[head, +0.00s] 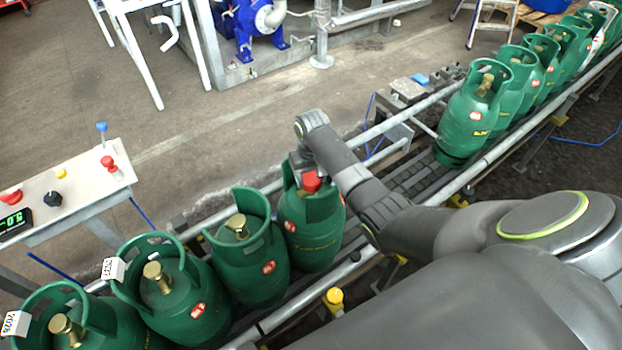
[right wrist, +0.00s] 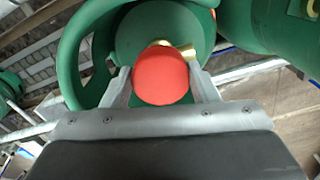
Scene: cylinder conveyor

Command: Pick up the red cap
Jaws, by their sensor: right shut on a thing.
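The red cap (head: 311,182) is at the top of a green gas cylinder (head: 312,235) on the conveyor, inside the cylinder's collar. In the right wrist view the cap (right wrist: 161,76) sits between the two fingers of my right gripper (right wrist: 160,88), which is shut on it. A bit of brass valve (right wrist: 178,50) shows just behind the cap. In the head view my right gripper (head: 304,165) reaches down into the collar, and its fingers are mostly hidden. I cannot tell whether the cap is still seated on the valve. My left gripper is not in view.
Several green cylinders with bare brass valves stand close by at the lower left, such as this one (head: 250,255). More stand farther up the conveyor (head: 420,180) at the upper right. A control panel (head: 65,195) with buttons is at the left. The collar (right wrist: 75,60) surrounds the cap closely.

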